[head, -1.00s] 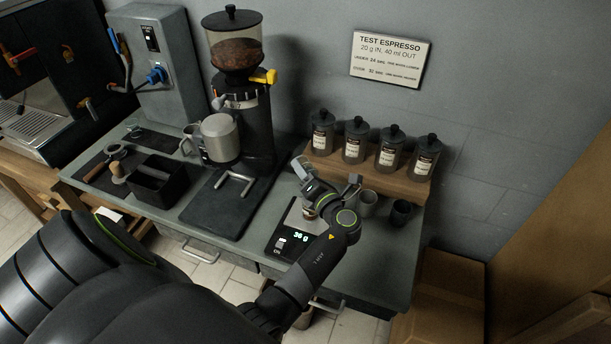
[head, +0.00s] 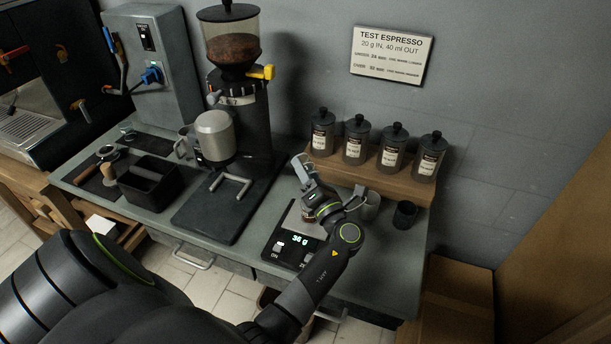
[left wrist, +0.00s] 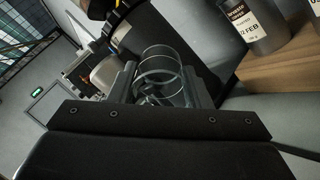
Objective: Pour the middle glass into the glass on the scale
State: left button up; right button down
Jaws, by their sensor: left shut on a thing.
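The scale (head: 283,247) lies on the counter with its lit display reading about 36 g. My left gripper (head: 327,192) is over the scale's back right part and is shut on a clear glass, which shows between the two fingers in the left wrist view (left wrist: 162,72). The gripper covers most of the scale's plate, so a glass standing there cannot be made out clearly. I cannot tell for sure how far the held glass is tilted or what is in it. A pale cup or glass (head: 370,206) stands just right of the gripper. My right gripper is not in view.
A dark cup (head: 405,214) stands near the counter's right end. Several labelled jars stand on a wooden shelf (head: 372,180) behind the gripper; one jar (left wrist: 258,25) looms close in the left wrist view. The grinder (head: 238,110) and its dark mat (head: 205,222) are to the left.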

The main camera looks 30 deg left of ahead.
pick_arm(q)
jog(key=shift+d+t+y+b, duration=0.2)
jog(key=shift+t+y+b, duration=0.3)
jog(key=shift+b, duration=0.6)
jog(key=shift+s+r+y, duration=0.1)
jog(key=shift+y, duration=0.2)
jog(key=shift+d+r, duration=0.1)
dwell(2.2)
